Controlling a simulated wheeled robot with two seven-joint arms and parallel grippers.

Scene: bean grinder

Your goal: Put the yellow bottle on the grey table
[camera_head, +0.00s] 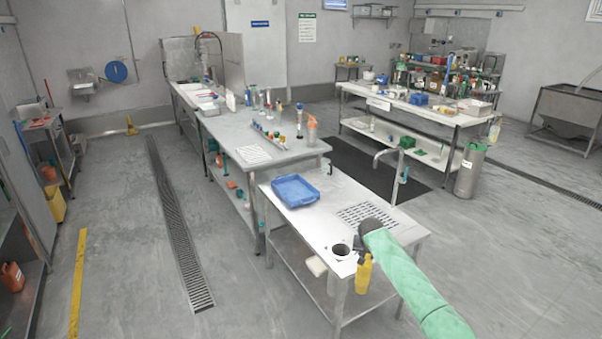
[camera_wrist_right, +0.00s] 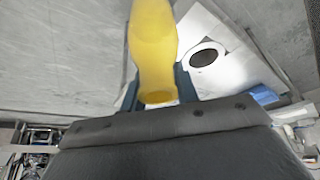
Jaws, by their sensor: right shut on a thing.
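The yellow bottle (camera_head: 363,276) is in my right gripper (camera_head: 360,250), near the front edge of the steel table with the blue tray. In the right wrist view the bottle (camera_wrist_right: 153,45) stands out between the two fingers (camera_wrist_right: 158,92), which are shut on it. The head view does not clearly show whether the bottle touches the table. A grey table (camera_head: 235,130) with bottles and a rack on it stands further back, joined closely to the steel table (camera_head: 305,222). My left gripper is not in view.
A blue tray (camera_head: 296,191), a round hole (camera_head: 340,249), a drain grid (camera_head: 365,214) and a tap (camera_head: 390,160) are on the steel table. A metal canister (camera_head: 469,172) stands on the floor to the right. The floor at left is mostly clear.

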